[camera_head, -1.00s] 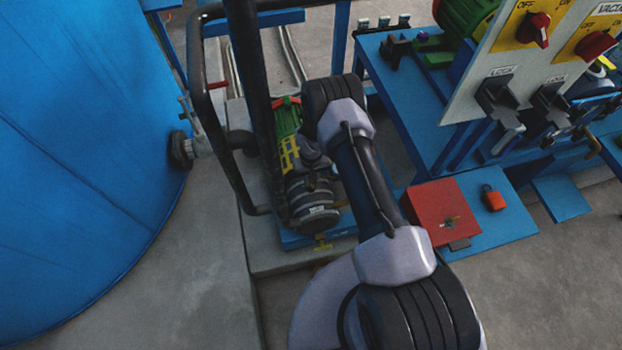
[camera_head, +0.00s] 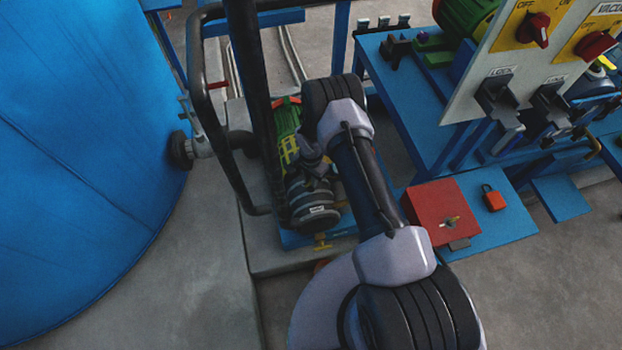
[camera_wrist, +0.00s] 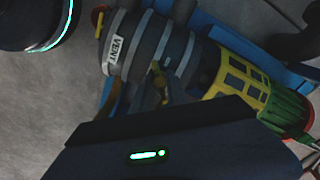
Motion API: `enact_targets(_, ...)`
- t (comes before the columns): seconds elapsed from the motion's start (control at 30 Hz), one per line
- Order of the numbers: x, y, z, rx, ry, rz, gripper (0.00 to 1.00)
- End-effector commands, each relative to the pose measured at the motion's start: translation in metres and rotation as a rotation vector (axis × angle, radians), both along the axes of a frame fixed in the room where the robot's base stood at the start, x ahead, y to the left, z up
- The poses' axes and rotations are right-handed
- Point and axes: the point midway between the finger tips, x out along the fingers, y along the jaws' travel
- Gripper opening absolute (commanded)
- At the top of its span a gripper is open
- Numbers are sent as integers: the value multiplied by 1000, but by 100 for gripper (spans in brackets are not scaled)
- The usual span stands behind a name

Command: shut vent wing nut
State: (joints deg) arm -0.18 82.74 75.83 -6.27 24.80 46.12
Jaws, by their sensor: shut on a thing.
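The vent (camera_head: 316,212) is a dark grey ribbed cylinder with a white VENT label, lying at the end of the green-and-yellow pump. The vent label (camera_wrist: 116,48) also shows in the wrist view. My gripper (camera_head: 314,172) reaches down onto the cylinder's side, and its dark body fills the bottom of the wrist view. Its fingertips (camera_wrist: 160,84) are shut on the small brass-coloured vent wing nut (camera_wrist: 157,69), which is mostly hidden between them. The nut's exact angle cannot be told.
A yellow T-shaped handle (camera_head: 322,241) sits below the cylinder's end. A black pipe frame (camera_head: 208,105) stands close on the left, before a large blue tank (camera_head: 80,150). A red box (camera_head: 432,203) and an orange padlock (camera_head: 493,197) lie on a blue plate at right.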

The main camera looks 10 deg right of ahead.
Motion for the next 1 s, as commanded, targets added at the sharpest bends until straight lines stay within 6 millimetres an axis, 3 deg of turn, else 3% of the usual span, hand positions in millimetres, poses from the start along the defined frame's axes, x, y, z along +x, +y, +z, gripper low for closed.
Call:
enact_targets(0.5, 0, 0, 0, 0, 0, -448, 0)
enact_targets(1.0, 0, 0, 0, 0, 0, -658, 0)
